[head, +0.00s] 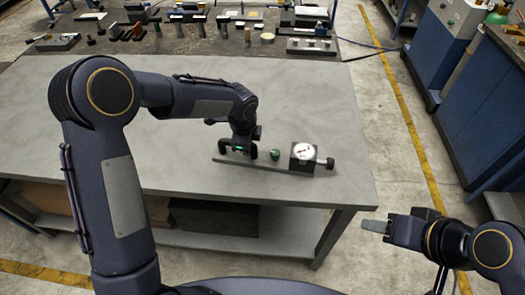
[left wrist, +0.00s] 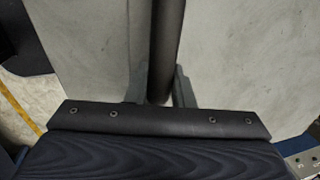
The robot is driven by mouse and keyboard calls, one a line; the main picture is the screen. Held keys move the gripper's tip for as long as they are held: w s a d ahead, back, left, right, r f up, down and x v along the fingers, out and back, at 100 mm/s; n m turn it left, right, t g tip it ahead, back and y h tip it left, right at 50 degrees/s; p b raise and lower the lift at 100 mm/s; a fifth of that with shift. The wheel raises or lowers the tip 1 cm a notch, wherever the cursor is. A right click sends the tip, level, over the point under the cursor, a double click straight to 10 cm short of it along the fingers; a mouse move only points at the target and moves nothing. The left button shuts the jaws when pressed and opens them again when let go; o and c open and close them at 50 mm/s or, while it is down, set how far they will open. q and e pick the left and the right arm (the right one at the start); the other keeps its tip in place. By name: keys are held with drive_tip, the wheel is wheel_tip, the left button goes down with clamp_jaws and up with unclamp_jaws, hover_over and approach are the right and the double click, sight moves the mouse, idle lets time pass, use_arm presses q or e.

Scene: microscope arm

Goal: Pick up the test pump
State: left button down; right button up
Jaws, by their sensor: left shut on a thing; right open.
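The test pump (head: 262,164) is a long dark bar on the grey table, near its right front part. It carries a round white gauge (head: 303,151) in a dark block, a green knob (head: 275,154) and a dark knob at its right end. My left gripper (head: 238,149) comes down from above onto its left part and is shut on it. In the left wrist view a dark round bar (left wrist: 164,45) runs between the two fingers (left wrist: 161,90). Whether the pump touches the table is hard to tell. My right gripper (head: 375,226) is open, off the table's right front corner.
The grey table (head: 120,130) is bare around the pump. A back bench (head: 170,44) holds several tools and blocks. Blue cabinets (head: 485,110) stand at right across a yellow floor line. A shelf with boxes (head: 215,215) is under the table.

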use_arm(q)
drive_tip(key=shift+r, duration=0.1)
drive_tip(key=shift+w+r, duration=0.1)
drive_tip(key=shift+r, duration=0.1)
drive_tip(key=r, duration=0.3)
drive_tip(key=shift+s+d+r, duration=0.1)
drive_tip(key=shift+s, duration=0.15)
drive_tip(key=s+d+r+b, duration=0.2)
drive_tip(key=s+r+b, duration=0.1)
drive_tip(key=s+r, duration=0.6)
drive_tip(key=s, duration=0.4)
drive_tip(key=shift+s+r, duration=0.15)
drive_tip(key=shift+s, duration=0.1)
drive_tip(key=shift+d, duration=0.1)
drive_tip(key=shift+w+a+f+b, duration=0.5)
drive_tip(key=shift+w+f, duration=1.5)
drive_tip(key=shift+w, duration=0.3)
drive_tip(key=shift+w+a+f+b, duration=0.4)
drive_tip(key=shift+w+f+b, duration=0.15)
drive_tip(key=shift+w+f, duration=1.6)
drive_tip(key=shift+w+a+f+b, duration=0.5)
drive_tip(key=shift+w+f, duration=1.3)
drive_tip(key=shift+w, duration=0.65)
